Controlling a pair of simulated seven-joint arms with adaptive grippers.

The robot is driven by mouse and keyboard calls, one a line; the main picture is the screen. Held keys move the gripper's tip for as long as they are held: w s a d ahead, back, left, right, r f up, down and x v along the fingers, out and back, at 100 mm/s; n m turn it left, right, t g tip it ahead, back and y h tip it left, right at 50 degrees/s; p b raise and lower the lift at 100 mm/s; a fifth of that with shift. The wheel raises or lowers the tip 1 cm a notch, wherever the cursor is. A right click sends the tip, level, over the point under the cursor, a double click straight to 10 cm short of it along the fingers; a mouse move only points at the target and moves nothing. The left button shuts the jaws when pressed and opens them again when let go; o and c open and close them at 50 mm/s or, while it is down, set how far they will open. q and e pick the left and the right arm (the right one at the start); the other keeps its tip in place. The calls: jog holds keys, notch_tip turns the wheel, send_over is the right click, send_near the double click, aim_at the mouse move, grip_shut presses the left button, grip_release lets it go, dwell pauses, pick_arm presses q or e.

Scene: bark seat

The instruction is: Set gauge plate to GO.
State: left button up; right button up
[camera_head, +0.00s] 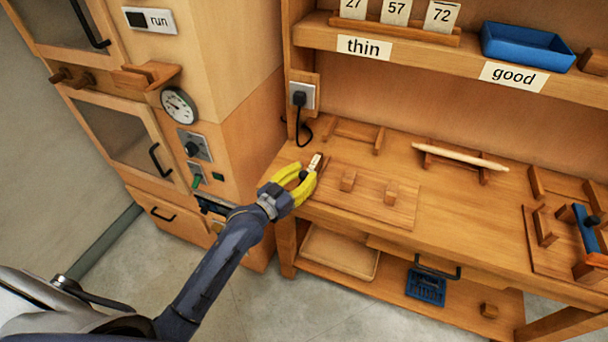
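No part in view is clearly marked as the gauge plate or reads GO. My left gripper (306,173), with yellow fingers, is over the left front edge of the workbench top. A small cream and dark piece (316,162) lies at its fingertips, in line with the gripper. The fingers are apart with something dark between them; I cannot tell whether they grip it. A flat wooden board (375,207) with two small blocks lies just right of the gripper. A wooden fixture (545,247) with a blue part (586,232) is at the right. My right gripper is not in view.
A wooden cabinet (235,90) with a dial (178,105) and switches stands left of the bench. A pale rod (460,155) rests on a rack. The shelf above has number cards (397,12) and a blue tray (527,47). A blue basket (426,287) sits below.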

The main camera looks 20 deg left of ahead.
aim_at(310, 169)
pick_arm(q)
grip_shut()
jog(key=w, duration=0.4)
jog(key=shift+w+d, duration=0.2)
jog(key=shift+w, duration=0.2)
jog(key=shift+w+r, duration=0.15)
jog(key=shift+w, duration=0.1)
